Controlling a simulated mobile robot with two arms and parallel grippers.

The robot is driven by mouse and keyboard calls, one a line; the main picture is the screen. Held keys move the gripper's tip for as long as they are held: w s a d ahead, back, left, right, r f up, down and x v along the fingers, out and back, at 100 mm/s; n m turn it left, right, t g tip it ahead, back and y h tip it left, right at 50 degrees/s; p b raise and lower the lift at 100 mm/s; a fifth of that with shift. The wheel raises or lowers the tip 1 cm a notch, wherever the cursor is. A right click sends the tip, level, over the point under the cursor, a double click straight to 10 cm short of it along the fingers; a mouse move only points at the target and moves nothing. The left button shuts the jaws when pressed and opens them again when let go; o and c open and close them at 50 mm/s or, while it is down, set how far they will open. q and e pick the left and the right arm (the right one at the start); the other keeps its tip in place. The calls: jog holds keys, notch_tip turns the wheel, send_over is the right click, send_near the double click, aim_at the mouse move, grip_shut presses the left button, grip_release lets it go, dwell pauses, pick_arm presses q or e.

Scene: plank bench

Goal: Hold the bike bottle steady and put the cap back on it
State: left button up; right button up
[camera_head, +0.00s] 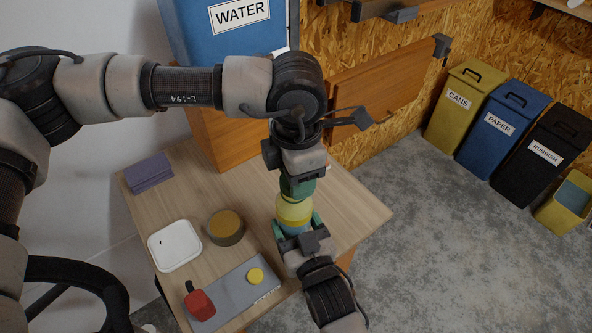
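The bike bottle (294,209) stands at the right side of the bench, with a yellow body and a blue lower part. My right gripper (297,227) comes from the front, its teal fingers on both sides of the lower bottle, shut on it. My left gripper (298,184) points down directly over the bottle. A dark green part shows between the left gripper and the yellow body; I cannot tell whether it is the cap or the gripper's fingers. Whether the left gripper is open or shut is hidden. A round yellow disc (256,275) lies on the grey mat (232,289).
A red object (199,304) with a dark handle lies on the mat. A white tray (175,245), a round brown-green container (226,227) and a folded purple cloth (149,172) are on the left. A blue WATER container (222,45) stands behind. Bare wood (352,205) lies right of the bottle.

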pick_arm(q)
jog(key=shift+f, duration=0.45)
pick_arm(e)
jog(key=c, duration=0.4)
pick_arm(q)
jog(key=m, duration=0.7)
jog(key=shift+s, duration=0.1)
pick_arm(e)
jog(key=shift+c, duration=0.2)
pick_arm(q)
jog(key=m, duration=1)
jog(key=shift+s+a, duration=0.1)
jog(key=m, duration=0.3)
jog(key=shift+m, duration=0.4)
jog(key=m, duration=0.3)
jog(key=shift+a+m, duration=0.1)
jog(key=shift+m, duration=0.3)
jog(key=m, duration=0.3)
jog(key=shift+m, duration=0.4)
jog(key=o, duration=0.9)
